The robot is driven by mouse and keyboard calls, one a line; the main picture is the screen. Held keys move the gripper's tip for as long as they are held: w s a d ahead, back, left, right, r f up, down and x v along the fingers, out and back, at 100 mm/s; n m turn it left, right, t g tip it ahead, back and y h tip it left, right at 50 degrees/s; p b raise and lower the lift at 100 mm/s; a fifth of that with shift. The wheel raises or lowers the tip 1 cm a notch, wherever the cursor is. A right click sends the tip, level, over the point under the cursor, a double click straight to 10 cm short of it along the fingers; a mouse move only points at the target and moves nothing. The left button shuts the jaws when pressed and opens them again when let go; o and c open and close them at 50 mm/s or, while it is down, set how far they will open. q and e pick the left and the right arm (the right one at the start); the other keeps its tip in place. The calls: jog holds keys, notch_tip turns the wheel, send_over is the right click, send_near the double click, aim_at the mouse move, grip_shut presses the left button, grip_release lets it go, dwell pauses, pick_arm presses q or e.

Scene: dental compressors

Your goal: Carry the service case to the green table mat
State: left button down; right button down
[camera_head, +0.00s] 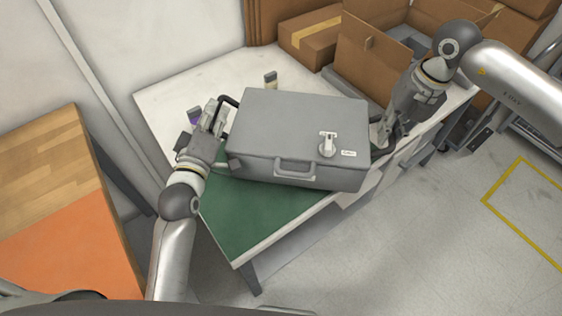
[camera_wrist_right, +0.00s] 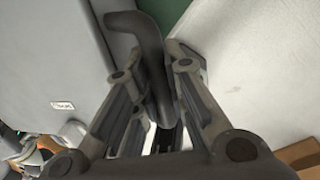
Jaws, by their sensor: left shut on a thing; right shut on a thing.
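The grey service case (camera_head: 297,130) is at the table in the head view, lying flat, with a front handle, a latch and a small label on top. It is over or on the green table mat (camera_head: 245,215); whether it touches the mat is not clear. My left gripper (camera_head: 215,125) is shut on the case's left side handle (camera_head: 229,103). My right gripper (camera_head: 384,138) is at the right side, shut on the right side handle, which also shows as a dark bar between its fingers in the right wrist view (camera_wrist_right: 150,50). The case hides part of the mat.
The white table top (camera_head: 180,92) has bare room at the back left. Cardboard boxes (camera_head: 312,40) are at the back. A wooden table with an orange area (camera_head: 70,245) is at the left.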

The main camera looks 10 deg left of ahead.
pick_arm(q)
jog(key=shift+d+f+b, duration=0.3)
jog(key=shift+f+b, duration=0.3)
pick_arm(e)
jog(key=shift+f, duration=0.65)
pick_arm(q)
jog(key=c, duration=2)
grip_release()
jog(key=shift+f, duration=0.15)
pick_arm(e)
jog(key=c, duration=1.9)
grip_release()
jog(key=shift+d+f, duration=0.1)
pick_arm(q)
jog(key=o, duration=0.4)
pick_arm(e)
jog(key=o, duration=0.4)
pick_arm(q)
jog(key=shift+o, duration=0.2)
jog(key=shift+o, duration=0.2)
jog(key=shift+s+a, duration=0.1)
pick_arm(e)
jog(key=shift+d, duration=0.1)
